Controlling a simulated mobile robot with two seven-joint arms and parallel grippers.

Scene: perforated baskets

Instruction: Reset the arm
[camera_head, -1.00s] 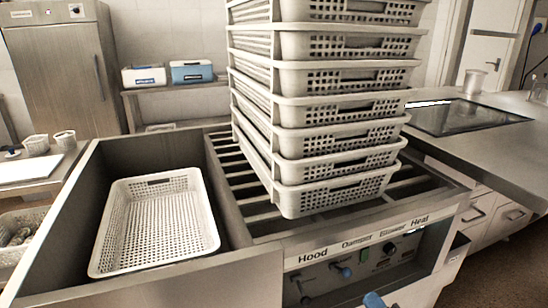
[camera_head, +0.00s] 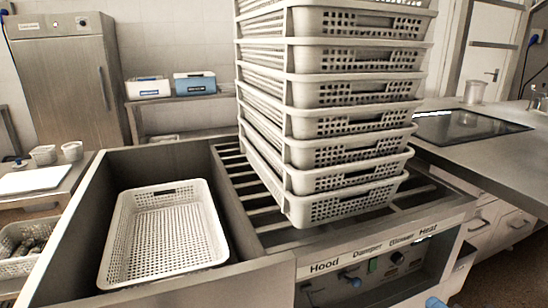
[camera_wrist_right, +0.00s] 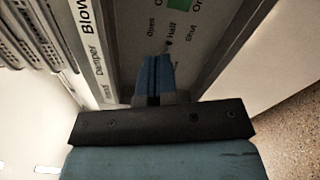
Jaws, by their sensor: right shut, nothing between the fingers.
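My right gripper (camera_head: 436,302) shows only as a blue tip at the bottom edge of the head view, low in front of the control panel (camera_head: 385,272). In the right wrist view its blue fingers (camera_wrist_right: 154,82) are closed together with nothing between them. They point toward the panel, whose labels and green switch (camera_wrist_right: 181,4) show beyond. I cannot tell the exact gap to the panel. My left gripper is not in view.
A tall stack of white perforated baskets (camera_head: 350,152) stands on the slatted rack (camera_head: 262,205). One empty basket (camera_head: 165,238) lies in the bin at left. A counter (camera_head: 480,160) lies at right. Cool boxes (camera_head: 195,84) sit on a back shelf.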

